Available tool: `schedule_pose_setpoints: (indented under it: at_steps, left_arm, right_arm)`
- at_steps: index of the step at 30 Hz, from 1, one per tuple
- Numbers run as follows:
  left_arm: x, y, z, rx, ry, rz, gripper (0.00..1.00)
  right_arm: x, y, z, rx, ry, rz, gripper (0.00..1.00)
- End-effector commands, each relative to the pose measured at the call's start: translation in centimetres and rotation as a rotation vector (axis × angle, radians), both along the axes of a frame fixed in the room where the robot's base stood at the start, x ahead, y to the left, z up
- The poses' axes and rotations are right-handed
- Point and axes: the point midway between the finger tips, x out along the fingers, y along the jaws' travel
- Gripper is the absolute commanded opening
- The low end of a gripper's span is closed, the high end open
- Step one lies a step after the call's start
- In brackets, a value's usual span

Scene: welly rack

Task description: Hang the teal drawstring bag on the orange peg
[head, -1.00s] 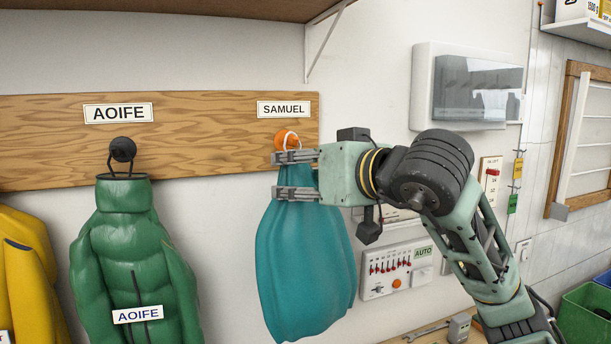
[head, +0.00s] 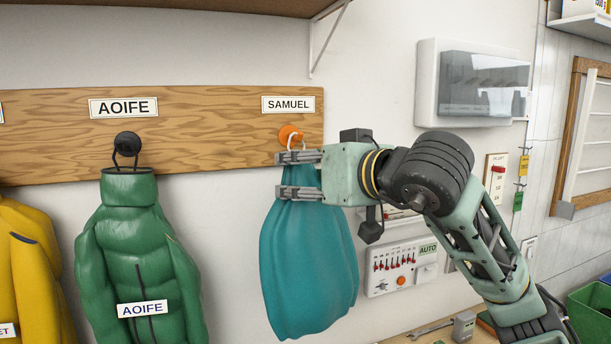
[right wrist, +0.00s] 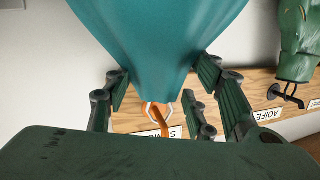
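The teal drawstring bag (head: 308,262) hangs neck-up beside the wall. It also shows large in the right wrist view (right wrist: 160,40), which is turned upside down. My right gripper (head: 281,175) is shut on the bag's upper part, with its fingers on either side in the right wrist view (right wrist: 162,85). The pale cord loop (head: 303,143) rises from the neck to the orange peg (head: 287,131). In the right wrist view the orange peg (right wrist: 165,128) shows within the loop (right wrist: 149,112), so the loop appears to be around it. My left gripper is not in view.
The wooden board (head: 215,130) carries a SAMUEL label (head: 288,104) above the orange peg. To the left, a green coat (head: 140,250) hangs on a black peg (head: 127,143), with a yellow coat (head: 25,270) beyond. A shelf (head: 200,6) overhangs above. A control panel (head: 400,268) is to the right.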

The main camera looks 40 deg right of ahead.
Motion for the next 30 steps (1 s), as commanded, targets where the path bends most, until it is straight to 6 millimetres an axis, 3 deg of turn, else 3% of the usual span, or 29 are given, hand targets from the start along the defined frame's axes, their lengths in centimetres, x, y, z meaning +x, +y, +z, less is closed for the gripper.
schedule_pose_setpoints:
  at_steps: [7,19,23,30]
  left_arm:
    - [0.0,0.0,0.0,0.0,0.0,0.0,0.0]
    - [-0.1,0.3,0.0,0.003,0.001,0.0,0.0]
    - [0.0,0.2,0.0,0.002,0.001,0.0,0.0]
    - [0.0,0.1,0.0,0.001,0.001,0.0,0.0]
  right_arm:
    - [0.0,0.0,0.1,0.0,-0.002,0.001,0.72]
    - [-0.6,0.0,0.1,-0.001,0.001,-0.001,0.72]
    - [-2.5,-0.1,0.6,-0.003,-0.003,-0.002,0.72]
    - [-7.6,-0.3,1.6,-0.004,-0.002,-0.005,0.72]
